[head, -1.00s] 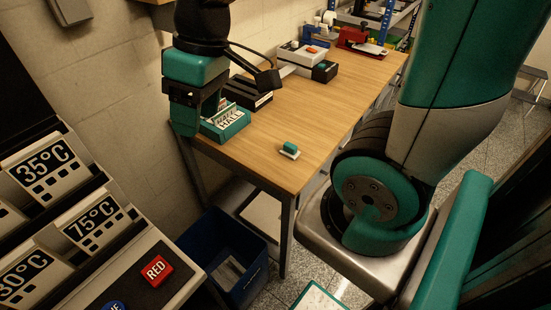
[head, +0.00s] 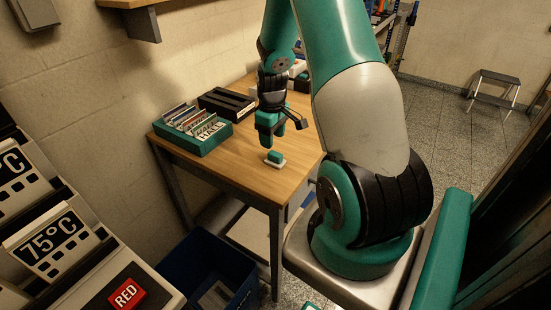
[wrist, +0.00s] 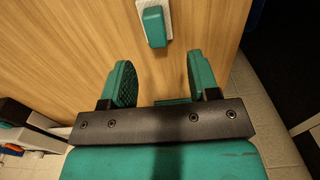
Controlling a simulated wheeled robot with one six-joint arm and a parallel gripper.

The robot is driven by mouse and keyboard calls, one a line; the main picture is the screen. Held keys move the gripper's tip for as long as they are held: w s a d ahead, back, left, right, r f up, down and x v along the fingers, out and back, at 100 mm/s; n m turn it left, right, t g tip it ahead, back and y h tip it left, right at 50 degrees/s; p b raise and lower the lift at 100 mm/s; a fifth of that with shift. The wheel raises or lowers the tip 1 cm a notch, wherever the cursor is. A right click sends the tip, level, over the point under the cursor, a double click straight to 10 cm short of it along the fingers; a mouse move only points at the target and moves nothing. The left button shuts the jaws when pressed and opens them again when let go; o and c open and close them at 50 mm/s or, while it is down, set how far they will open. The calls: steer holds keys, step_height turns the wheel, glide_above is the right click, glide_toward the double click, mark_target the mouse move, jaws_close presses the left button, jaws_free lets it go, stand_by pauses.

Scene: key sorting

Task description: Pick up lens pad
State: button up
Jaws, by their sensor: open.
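The lens pad (head: 275,158) is a small green block on a white base, lying on the wooden table near its front end. In the wrist view the pad (wrist: 154,27) shows at the top, just beyond the fingertips and roughly between their lines. My gripper (head: 275,140) hangs above the table, close over the pad in the head view. In the wrist view my gripper (wrist: 160,75) has its two green fingers spread apart with nothing between them.
On the wooden table (head: 220,171), a green card box (head: 188,140) marked HALL and a black tray (head: 226,103) stand to the left and behind. A blue bin (head: 205,275) is on the floor below. The tabletop around the pad is clear.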

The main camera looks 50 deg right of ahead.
mark_target(275, 154)
steer(key=shift+f, duration=0.95)
steer(key=shift+s+d+f+p, duration=0.15)
steer(key=shift+f+p, duration=0.2)
steer(key=shift+f, duration=1.05)
steer(key=shift+s+d+f+p, duration=0.15)
steer(key=shift+f+p, duration=0.15)
steer(key=shift+f, duration=1.05)
steer(key=shift+a, duration=0.1)
jaws_close()
